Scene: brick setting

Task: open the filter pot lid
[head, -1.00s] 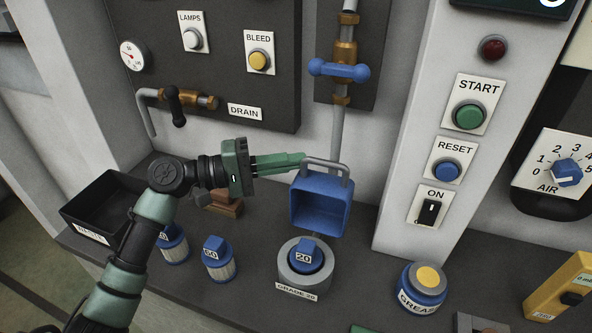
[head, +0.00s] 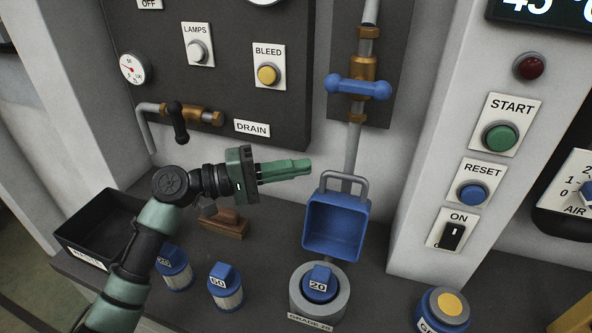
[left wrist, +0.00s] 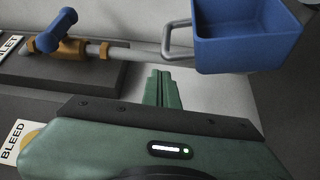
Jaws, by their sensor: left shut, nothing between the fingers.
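The filter pot (head: 340,301) is a grey round pot on the bench, labelled GRADE 20. A blue filter cartridge (head: 322,271) marked 20 sits in it. The blue filter pot lid (head: 338,229) stands raised behind the pot, its hollow side facing me and its grey handle (head: 358,184) on top. My left gripper (head: 309,166) is shut and empty, up and left of the handle and apart from it. In the left wrist view, the shut fingers (left wrist: 163,76) point up below the lid (left wrist: 246,36) and its handle (left wrist: 176,40). My right gripper is not in view.
A black tray (head: 75,222) and two blue-capped filters (head: 226,296) (head: 175,276) stand at left. A brown block (head: 225,227) lies behind them. A grease jar (head: 441,310) stands right. A pipe with a blue valve handle (head: 357,87) rises behind the lid.

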